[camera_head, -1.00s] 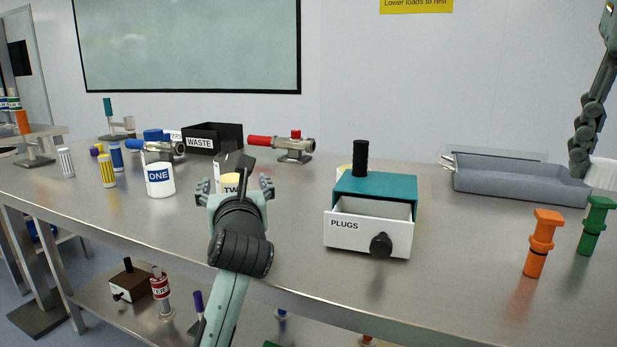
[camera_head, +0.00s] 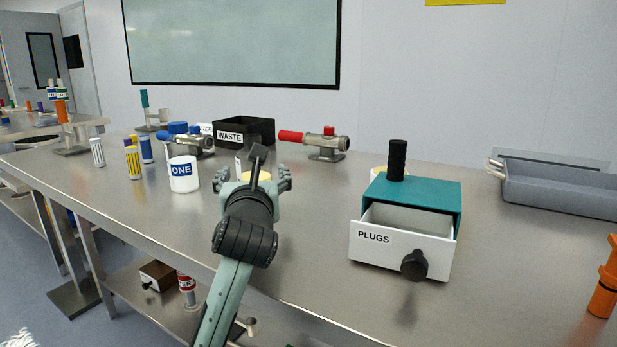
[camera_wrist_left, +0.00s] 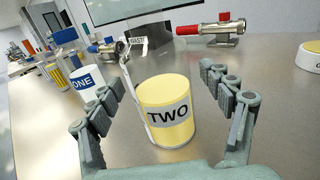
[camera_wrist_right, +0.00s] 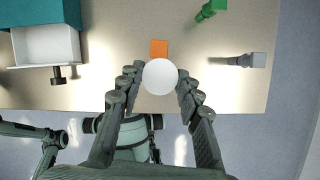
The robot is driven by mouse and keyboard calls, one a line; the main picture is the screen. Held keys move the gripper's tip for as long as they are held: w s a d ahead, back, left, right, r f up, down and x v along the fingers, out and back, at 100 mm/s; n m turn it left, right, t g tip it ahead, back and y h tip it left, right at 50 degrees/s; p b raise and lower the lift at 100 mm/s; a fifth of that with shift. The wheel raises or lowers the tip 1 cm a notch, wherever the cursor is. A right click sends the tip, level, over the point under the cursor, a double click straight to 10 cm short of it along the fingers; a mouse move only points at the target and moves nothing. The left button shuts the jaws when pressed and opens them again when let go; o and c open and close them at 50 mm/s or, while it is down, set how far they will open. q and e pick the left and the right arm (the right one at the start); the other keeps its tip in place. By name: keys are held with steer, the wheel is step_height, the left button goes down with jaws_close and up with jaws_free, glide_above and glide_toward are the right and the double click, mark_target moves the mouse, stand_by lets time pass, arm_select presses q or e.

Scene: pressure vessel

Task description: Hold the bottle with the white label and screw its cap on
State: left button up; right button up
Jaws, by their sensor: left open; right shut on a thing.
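A yellow container with a pale label reading TWO (camera_wrist_left: 166,112) stands upright on the bench. In the head view, my left gripper (camera_head: 253,177) mostly hides it. In the left wrist view, my left gripper (camera_wrist_left: 160,78) is open, with its fingers apart on either side of the container and gaps showing. In the right wrist view, my right gripper (camera_wrist_right: 158,76) is shut on a round white piece (camera_wrist_right: 160,77), seen end-on. I cannot tell if it is a cap. The right gripper is outside the head view.
A white container ONE (camera_head: 183,175) stands left of my left gripper. A teal PLUGS box (camera_head: 415,195) with its drawer open is to the right. Red-handled (camera_head: 318,140) and blue-handled valves, and a black WASTE bin (camera_head: 262,128) stand behind. Bare bench lies between.

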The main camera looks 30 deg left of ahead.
arm_select(q)
steer(key=shift+c, duration=0.4)
steer(key=c, duration=1.2)
steer(key=shift+w+r, duration=0.1)
arm_select(e)
steer(key=shift+r, duration=0.1)
